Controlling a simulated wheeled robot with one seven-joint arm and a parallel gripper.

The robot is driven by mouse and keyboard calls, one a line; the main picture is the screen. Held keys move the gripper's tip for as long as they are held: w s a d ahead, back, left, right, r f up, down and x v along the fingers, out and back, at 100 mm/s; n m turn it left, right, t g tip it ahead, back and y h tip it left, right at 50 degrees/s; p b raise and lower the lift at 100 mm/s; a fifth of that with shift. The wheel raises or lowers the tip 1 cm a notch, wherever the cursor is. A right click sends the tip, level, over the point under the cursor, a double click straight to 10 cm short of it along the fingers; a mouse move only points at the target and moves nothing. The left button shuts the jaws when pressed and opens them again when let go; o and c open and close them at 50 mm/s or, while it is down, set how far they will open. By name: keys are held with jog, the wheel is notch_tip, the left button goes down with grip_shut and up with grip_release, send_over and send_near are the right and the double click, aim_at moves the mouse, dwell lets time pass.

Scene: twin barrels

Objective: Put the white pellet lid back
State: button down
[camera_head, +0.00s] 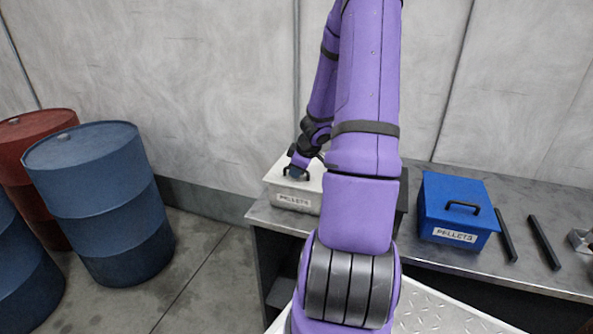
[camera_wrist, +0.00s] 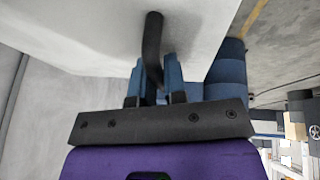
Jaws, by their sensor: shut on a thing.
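The white pellet lid (camera_head: 280,171) is at the white box (camera_head: 293,201) labelled PELLETS, on the bench left of my arm. My gripper (camera_head: 297,172) is at the lid's dark handle. In the wrist view my gripper (camera_wrist: 154,76) has its blue fingers on either side of the black handle (camera_wrist: 153,35), shut on it. The lid's white surface (camera_wrist: 80,35) fills the upper left there. I cannot tell whether the lid rests on the box or is slightly raised. My arm hides the box's right side.
A blue PELLETS box (camera_head: 455,215) with a handled lid stands on the grey bench (camera_head: 530,200) right of my arm. Two dark bars (camera_head: 544,242) lie beside it. Blue barrels (camera_head: 100,190) and a red barrel (camera_head: 35,135) stand at left. Floor between barrels and bench is clear.

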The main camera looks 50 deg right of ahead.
dwell(0.3)
jog(key=c, duration=1.2)
grip_release()
jog(key=shift+o, duration=0.2)
jog(key=v, duration=1.2)
jog(key=w+a+r+m+t+h, duration=0.25)
jog(key=a+r, duration=0.25)
jog(key=r, duration=0.4)
jog(key=w+a+r+m+t+h, duration=0.1)
jog(key=w+a+r+h, duration=0.35)
jog(key=r, duration=0.45)
jog(key=s+a+g+y, duration=0.1)
jog(key=s+a+y, duration=0.1)
jog(key=s+a, duration=0.3)
jog(key=s+a+r+g+y, duration=0.1)
jog(key=s+a+y, duration=0.2)
jog(key=a, duration=0.9)
jog(key=s+a+r+g+y, duration=0.1)
jog(key=s+a+y, duration=0.1)
jog(key=s+a, duration=0.6)
jog(key=shift+s+a, duration=0.35)
jog(key=shift+a, duration=0.35)
